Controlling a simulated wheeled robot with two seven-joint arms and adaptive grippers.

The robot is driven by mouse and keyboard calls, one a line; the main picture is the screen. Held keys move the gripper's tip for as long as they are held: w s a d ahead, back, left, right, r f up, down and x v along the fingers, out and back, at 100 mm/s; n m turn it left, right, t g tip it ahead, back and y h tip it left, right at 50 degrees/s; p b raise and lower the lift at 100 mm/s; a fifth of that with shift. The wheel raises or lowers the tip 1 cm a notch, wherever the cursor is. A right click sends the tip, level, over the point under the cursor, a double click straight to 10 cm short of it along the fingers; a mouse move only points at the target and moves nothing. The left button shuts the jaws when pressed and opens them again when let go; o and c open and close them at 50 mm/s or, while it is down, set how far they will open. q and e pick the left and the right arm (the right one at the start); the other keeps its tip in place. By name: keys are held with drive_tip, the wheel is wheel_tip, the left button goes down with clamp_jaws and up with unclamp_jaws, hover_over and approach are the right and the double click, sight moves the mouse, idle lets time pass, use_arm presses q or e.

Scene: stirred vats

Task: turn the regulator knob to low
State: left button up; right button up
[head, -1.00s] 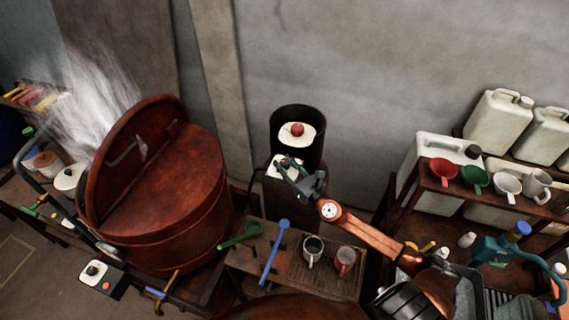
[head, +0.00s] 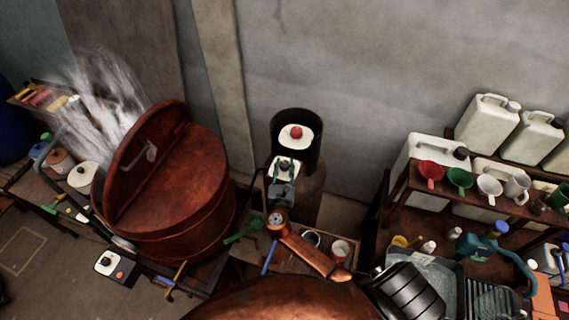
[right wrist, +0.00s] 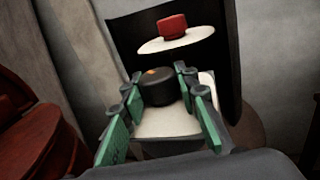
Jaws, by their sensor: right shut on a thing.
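The regulator knob (right wrist: 157,88) is a short black cylinder with an orange mark on top, standing on a white plate (right wrist: 172,123). In the head view the knob (head: 284,164) shows just beyond my right gripper (head: 283,178). In the right wrist view the green-padded fingers of my right gripper (right wrist: 158,80) stand on either side of the knob, shut on it. The orange mark lies near the top middle of the knob. My left gripper is not in view.
A red knob (head: 296,132) on a white disc sits behind, inside a black collar (head: 297,113). A steaming rust-red vat (head: 175,195) stands to the left. A bench with mugs (head: 340,250) is in front. A rack (head: 470,205) with funnels and mugs is at right.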

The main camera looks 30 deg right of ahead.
sight(285, 163)
drive_tip(key=shift+w+a+m+g+h+b, duration=0.15)
drive_tip(key=shift+m+g+h+b, duration=0.2)
drive_tip(key=shift+m+g+h, duration=0.75)
drive_tip(key=m+g+h+b, duration=0.2)
drive_tip(key=g, duration=0.1)
drive_tip(key=shift+f+h, duration=0.1)
drive_tip(key=shift+h, duration=0.2)
drive_tip(key=m+g+h+b, duration=0.2)
drive_tip(key=m+g+b, duration=0.1)
drive_tip(key=m+g, duration=0.1)
drive_tip(key=shift+g, duration=0.7)
drive_tip(key=shift+s+m+g+b, duration=0.2)
drive_tip(key=shift+m+g+b, duration=0.4)
drive_tip(key=shift+g+b, duration=0.3)
drive_tip(key=shift+d+h, duration=0.2)
drive_tip(key=shift+h, duration=0.1)
drive_tip(key=shift+r, duration=0.2)
drive_tip(key=o, duration=1.2)
drive_tip(key=shift+f, duration=0.1)
wheel_tip(285, 163, up, 10)
drive_tip(key=shift+r, duration=0.1)
